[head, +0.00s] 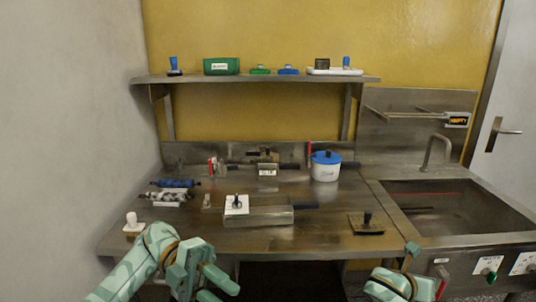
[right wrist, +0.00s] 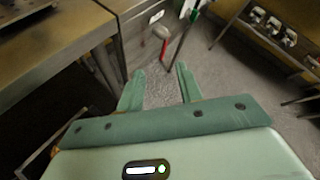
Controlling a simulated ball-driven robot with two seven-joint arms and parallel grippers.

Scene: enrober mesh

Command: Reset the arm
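My left gripper (head: 215,285), pale green, is at the lower left in the head view, in front of the bench's front edge. Its fingers look apart with nothing between them, though the lower one is cut by the picture's edge. My right gripper (head: 410,268) is at the lower right in the head view, low in front of the sink unit. In the right wrist view its two fingers (right wrist: 160,82) are spread, with only grey floor showing between them. Neither gripper touches anything that I can see.
A steel bench (head: 320,237) carries a white pot with blue lid (head: 326,172), a metal box (head: 258,217) and a dark plate with a knob (head: 366,226). A sink (head: 450,210) stands right. A shelf (head: 255,78) holds small items. A grey wall (head: 75,120) bounds the left.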

